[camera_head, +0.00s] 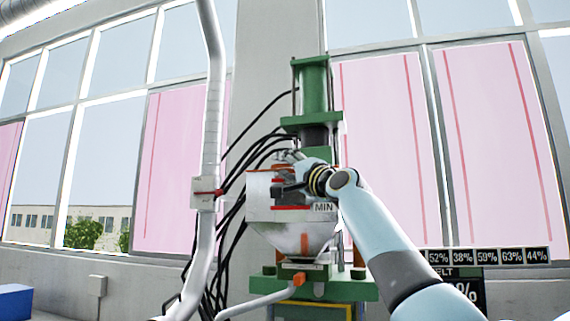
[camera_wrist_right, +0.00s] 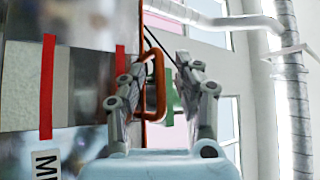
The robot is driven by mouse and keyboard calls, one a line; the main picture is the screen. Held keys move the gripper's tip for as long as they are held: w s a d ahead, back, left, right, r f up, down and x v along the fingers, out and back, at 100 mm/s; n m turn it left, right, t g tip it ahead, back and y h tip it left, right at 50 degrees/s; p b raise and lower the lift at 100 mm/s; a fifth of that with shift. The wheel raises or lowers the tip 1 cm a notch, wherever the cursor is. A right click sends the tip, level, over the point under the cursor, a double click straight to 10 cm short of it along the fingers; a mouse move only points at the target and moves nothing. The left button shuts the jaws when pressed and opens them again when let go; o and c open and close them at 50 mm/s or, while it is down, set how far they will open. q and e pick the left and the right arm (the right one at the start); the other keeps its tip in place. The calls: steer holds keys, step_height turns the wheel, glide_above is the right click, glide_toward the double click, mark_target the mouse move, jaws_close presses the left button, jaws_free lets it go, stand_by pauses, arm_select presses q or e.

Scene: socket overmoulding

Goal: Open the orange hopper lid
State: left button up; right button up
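The metal hopper (camera_head: 310,235) stands at the centre of the head view, a steel box narrowing downward, with a MIN label on its front. In the right wrist view the hopper's wall (camera_wrist_right: 85,70) fills the left side. An orange loop handle (camera_wrist_right: 160,85) stands out from a thin orange edge, which looks like the lid seen side-on. My right gripper (camera_head: 283,172) is at the upper part of the hopper and hides part of it. In the wrist view its fingers are spread apart, with the handle between them, nearer the left finger. My left gripper is out of view.
A green press column (camera_head: 315,90) rises behind the hopper. Black cables hang at its left. A grey vertical pipe (camera_head: 212,120) with a box stands further left. A percentage display (camera_head: 490,256) is at lower right, beside my right arm.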

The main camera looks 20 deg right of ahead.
steer(key=shift+w, duration=0.1)
jaws_close()
stand_by(0.5)
